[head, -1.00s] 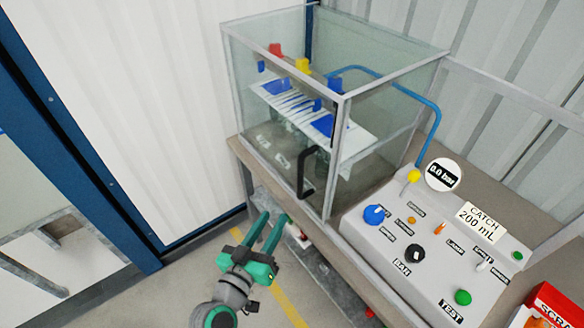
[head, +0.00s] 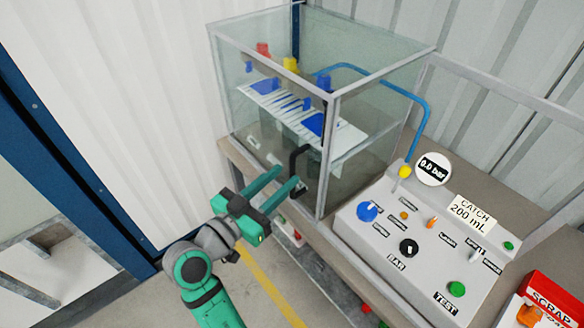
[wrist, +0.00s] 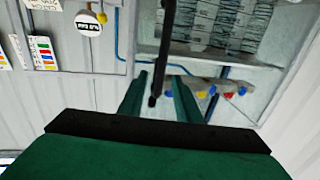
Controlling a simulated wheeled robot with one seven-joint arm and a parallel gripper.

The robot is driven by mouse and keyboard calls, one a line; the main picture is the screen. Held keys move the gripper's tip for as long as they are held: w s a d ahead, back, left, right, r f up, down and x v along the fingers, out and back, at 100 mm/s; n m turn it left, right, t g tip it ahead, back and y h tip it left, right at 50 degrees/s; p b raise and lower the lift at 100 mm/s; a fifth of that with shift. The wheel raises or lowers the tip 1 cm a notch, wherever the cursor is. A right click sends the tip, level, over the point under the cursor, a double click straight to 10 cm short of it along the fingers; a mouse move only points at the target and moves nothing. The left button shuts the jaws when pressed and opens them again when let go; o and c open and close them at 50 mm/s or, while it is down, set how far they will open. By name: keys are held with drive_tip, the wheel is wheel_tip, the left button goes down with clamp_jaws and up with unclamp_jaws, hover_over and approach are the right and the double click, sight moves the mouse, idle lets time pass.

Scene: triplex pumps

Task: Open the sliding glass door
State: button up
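The sliding glass door (head: 268,152) is the front pane of a clear, grey-framed case in the head view. It appears closed, with its black bar handle (head: 295,160) upright near the right end. My gripper (head: 289,178) is in front of the pane at the handle's lower part, fingers apart. In the wrist view, the black handle (wrist: 160,50) runs down into the gap between the two green fingertips of my gripper (wrist: 157,78). The fingers do not appear closed on it, and I cannot tell whether either touches it.
Inside the case is a white panel (head: 285,103) with red, yellow and blue parts. A control box (head: 385,225) with knobs and a gauge (head: 433,168) stands right of the case on the bench. A red scrap bin (head: 552,300) is at the lower right. Floor shows at the front.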

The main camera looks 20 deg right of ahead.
sight(291, 171)
drive_tip(key=shift+x, duration=2.35)
clamp_jaws()
